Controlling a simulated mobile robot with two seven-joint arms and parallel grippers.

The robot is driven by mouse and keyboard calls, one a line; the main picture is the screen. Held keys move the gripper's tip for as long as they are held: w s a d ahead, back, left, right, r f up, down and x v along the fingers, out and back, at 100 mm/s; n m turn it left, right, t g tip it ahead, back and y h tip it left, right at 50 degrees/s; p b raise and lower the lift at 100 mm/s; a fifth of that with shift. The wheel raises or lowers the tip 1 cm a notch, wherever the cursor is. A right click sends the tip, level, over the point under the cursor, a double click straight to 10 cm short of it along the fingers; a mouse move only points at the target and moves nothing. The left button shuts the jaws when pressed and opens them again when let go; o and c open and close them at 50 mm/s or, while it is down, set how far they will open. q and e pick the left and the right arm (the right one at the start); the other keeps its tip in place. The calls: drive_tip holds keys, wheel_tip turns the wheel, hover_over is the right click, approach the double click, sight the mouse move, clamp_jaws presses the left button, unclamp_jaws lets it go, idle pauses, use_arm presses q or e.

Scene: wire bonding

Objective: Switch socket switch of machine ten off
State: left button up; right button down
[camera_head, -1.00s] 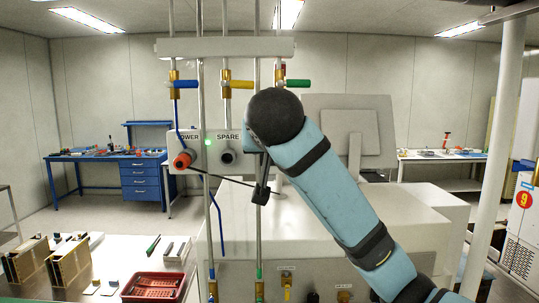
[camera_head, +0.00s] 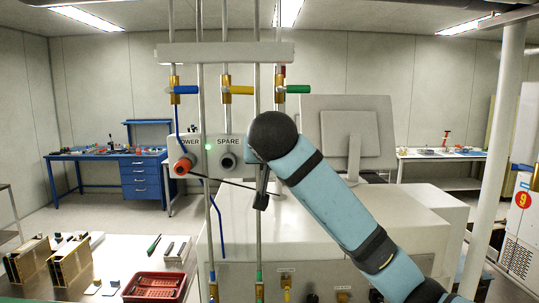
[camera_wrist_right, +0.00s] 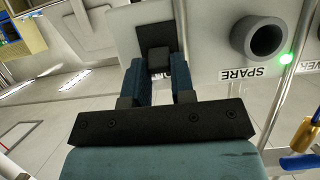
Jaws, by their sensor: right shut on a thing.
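The grey socket panel (camera_head: 216,151) shows in the head view with its "POWER" and "SPARE" labels and a lit green lamp (camera_head: 208,147). My right forearm covers its right end. In the right wrist view the panel is upside down. There a dark square switch knob (camera_wrist_right: 159,57) on a black plate sits between the fingertips of my right gripper (camera_wrist_right: 160,72), which is shut on it. A label beside the knob is mostly hidden by the finger. The green lamp (camera_wrist_right: 286,58) is lit there too. Whether the switch is on or off cannot be told. My left gripper is out of view.
An orange plug (camera_head: 183,165) is in the power socket, with a black cable running right. The spare socket (camera_head: 228,161) is empty. Vertical pipes with blue (camera_head: 185,90), yellow (camera_head: 242,90) and green (camera_head: 298,89) valve handles stand close by. A red tray (camera_head: 155,287) lies lower left.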

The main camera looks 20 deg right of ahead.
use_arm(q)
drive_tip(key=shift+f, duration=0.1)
use_arm(e)
drive_tip(key=shift+f, duration=0.1)
use_arm(q)
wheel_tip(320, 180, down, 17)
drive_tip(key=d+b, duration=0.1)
drive_tip(key=b, duration=1.8)
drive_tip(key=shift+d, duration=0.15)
use_arm(e)
wheel_tip(320, 180, down, 4)
drive_tip(key=t+h, duration=0.1)
drive_tip(key=t, duration=0.3)
drive_tip(key=t+h, duration=0.1)
drive_tip(key=t, duration=0.4)
drive_tip(key=shift+s+h, duration=0.15)
drive_tip(key=shift+h, duration=0.15)
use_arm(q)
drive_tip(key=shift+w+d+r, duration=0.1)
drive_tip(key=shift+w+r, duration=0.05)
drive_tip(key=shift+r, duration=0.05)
use_arm(e)
drive_tip(key=shift+r+t, duration=0.25)
drive_tip(key=shift+t, duration=0.05)
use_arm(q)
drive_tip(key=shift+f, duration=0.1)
use_arm(e)
drive_tip(key=c, duration=1)
unclamp_jaws()
drive_tip(key=shift+o, duration=0.2)
